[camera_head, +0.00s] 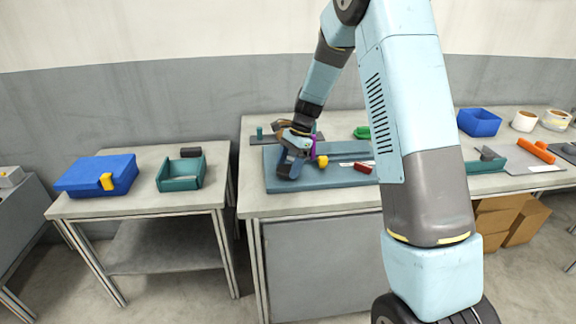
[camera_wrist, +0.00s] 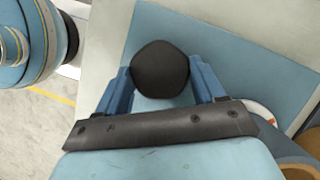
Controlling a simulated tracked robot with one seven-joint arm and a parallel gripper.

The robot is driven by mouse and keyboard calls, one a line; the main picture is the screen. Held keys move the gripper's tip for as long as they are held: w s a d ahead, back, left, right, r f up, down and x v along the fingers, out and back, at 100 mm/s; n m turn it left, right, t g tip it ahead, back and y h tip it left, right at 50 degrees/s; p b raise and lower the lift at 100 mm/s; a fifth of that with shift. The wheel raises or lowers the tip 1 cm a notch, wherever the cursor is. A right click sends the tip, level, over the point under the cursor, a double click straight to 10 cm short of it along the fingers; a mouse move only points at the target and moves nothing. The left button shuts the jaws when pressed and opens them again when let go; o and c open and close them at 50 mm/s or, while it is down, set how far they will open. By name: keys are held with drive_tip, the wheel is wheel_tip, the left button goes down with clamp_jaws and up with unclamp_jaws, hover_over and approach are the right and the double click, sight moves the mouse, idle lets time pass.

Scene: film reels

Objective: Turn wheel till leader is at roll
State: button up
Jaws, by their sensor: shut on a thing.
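My gripper (camera_head: 290,160) is over the left end of a blue-grey board (camera_head: 345,180) on the middle bench. In the wrist view its two blue fingers (camera_wrist: 161,80) stand on either side of a dark, rounded, five-sided knob (camera_wrist: 160,62) and are shut on it. I cannot tell for sure whether this knob belongs to the wheel. In the head view my gripper hides it. A purple part (camera_head: 313,147) and a yellow part (camera_head: 322,161) show just right of my gripper. The leader and the roll cannot be made out clearly.
A red block (camera_head: 363,168) lies on the board, and a green piece (camera_head: 362,132) sits behind it. A blue case (camera_head: 97,175) and a teal tray (camera_head: 180,174) stand on the left bench. A blue bin (camera_head: 479,122) is at the back right. My arm hides part of the bench.

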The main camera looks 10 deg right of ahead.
drive_tip(key=shift+m, duration=0.3)
drive_tip(key=o, duration=1)
drive_tip(key=shift+o, duration=0.2)
drive_tip(key=v, duration=1.3)
drive_tip(key=shift+d+r, duration=0.25)
drive_tip(key=shift+d, duration=0.05)
